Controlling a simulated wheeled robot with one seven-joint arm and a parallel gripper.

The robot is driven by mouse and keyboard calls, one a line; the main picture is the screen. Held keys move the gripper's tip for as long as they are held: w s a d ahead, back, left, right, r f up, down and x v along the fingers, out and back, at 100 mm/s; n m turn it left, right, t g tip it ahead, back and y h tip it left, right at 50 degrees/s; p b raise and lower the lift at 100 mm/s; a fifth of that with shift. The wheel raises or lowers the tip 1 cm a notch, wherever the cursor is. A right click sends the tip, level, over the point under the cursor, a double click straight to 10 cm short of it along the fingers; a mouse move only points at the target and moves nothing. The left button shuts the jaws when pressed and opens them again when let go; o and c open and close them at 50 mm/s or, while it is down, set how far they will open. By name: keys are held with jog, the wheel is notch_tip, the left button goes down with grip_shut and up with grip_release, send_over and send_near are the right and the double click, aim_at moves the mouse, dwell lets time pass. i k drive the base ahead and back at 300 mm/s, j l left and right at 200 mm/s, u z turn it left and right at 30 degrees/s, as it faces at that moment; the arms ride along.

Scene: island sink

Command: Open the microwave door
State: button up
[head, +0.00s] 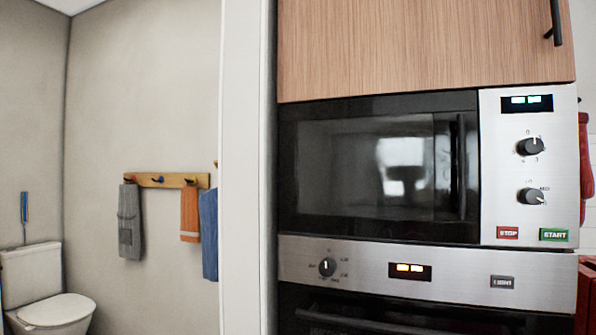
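The microwave (530,215) is built into a cabinet column at the right of the head view. Its dark glass door (365,170) looks shut, flush with the silver control panel on its right. A black vertical door handle (461,167) stands near the door's right edge. The panel has a lit display, two knobs, a red stop button and a green start button. My gripper is not in view.
An oven (440,275) with a horizontal handle (370,324) sits directly below the microwave. A wooden cabinet door (420,45) is above. A white wall edge (243,170) stands left of the column. Beyond it are a toilet (50,290) and hanging towels (190,214).

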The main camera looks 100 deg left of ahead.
aim_at(456, 154)
jog(key=u, duration=3.6)
